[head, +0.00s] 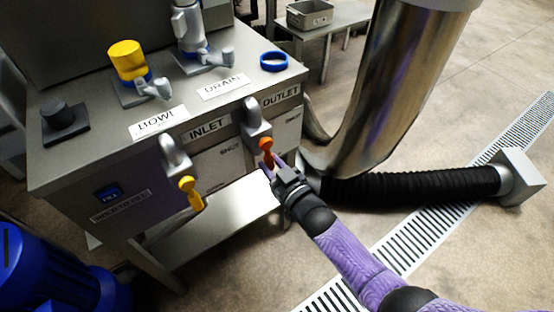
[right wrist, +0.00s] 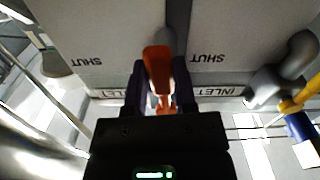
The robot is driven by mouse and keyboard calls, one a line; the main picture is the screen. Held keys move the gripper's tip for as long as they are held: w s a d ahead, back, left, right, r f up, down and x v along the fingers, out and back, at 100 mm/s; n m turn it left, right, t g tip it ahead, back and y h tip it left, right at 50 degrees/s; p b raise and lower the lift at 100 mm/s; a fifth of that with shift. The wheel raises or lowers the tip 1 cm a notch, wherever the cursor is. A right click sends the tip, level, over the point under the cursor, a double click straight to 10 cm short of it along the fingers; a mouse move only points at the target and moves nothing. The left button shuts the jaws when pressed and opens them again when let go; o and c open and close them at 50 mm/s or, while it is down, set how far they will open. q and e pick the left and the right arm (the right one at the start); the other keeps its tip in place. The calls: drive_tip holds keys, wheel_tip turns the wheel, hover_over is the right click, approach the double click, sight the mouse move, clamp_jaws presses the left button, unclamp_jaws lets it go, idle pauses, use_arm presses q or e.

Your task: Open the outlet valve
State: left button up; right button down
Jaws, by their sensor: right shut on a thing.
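The outlet valve's orange-red handle (head: 266,152) hangs below a grey valve body (head: 257,124) on the front of the steel cabinet, beside the OUTLET label (head: 281,95). My right gripper (head: 276,166) is at this handle, with its fingers on either side of it. In the right wrist view the orange handle (right wrist: 158,72) sits between the two dark fingers (right wrist: 160,85), which are shut on it. The fingers hide part of the handle. My left gripper is not in view.
The inlet valve with a yellow handle (head: 191,193) is left of the outlet. Cabinet top (head: 100,100) carries a yellow-capped fitting (head: 128,62) and a blue ring (head: 274,61). A large steel duct (head: 405,80) and black hose (head: 410,187) stand to the right.

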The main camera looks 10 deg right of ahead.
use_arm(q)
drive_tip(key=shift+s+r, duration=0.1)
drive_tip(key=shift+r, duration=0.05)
use_arm(e)
drive_tip(key=shift+s+a+f+m, duration=0.1)
drive_tip(key=shift+s+a+m, duration=0.05)
drive_tip(key=shift+a+m, duration=0.3)
drive_tip(key=shift+d, duration=0.1)
drive_tip(key=shift+c, duration=2.1)
unclamp_jaws()
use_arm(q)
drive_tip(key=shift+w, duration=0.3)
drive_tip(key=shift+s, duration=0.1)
